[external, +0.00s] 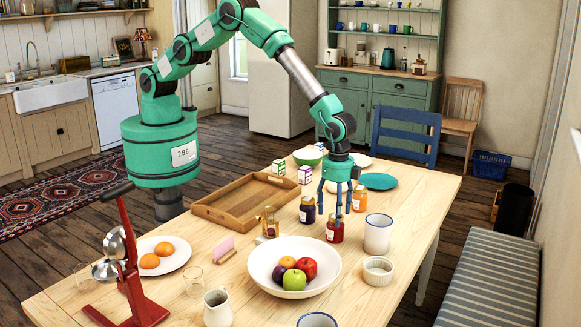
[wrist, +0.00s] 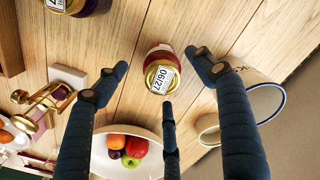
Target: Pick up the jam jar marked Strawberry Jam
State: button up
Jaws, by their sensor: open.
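Three jam jars with gold lids stand on the wooden table: a dark purple one (external: 307,210), an orange one (external: 360,201) and a red one (external: 335,232). Their names are not readable in either view. My gripper (external: 337,208) points down over the red jar with its fingers spread and empty. In the wrist view, the red jar (wrist: 160,72) is upright, its lid marked 06/27, between the open fingertips of my gripper (wrist: 158,82). Part of the purple jar (wrist: 88,6) shows at the top left there. The orange jar is not in the wrist view.
A white mug (external: 378,234) stands close right of the red jar. A fruit bowl (external: 260,277) is in front, a small brass device (external: 268,224) to the left, and a wooden tray (external: 213,223) behind left. A teal plate (external: 379,181) lies behind the jars.

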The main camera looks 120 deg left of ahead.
aim_at(335, 228)
jog(key=shift+f, duration=0.1)
dwell(0.3)
jog(key=shift+w+f, duration=0.15)
jog(key=shift+f, duration=2.3)
jog(key=c, duration=1.6)
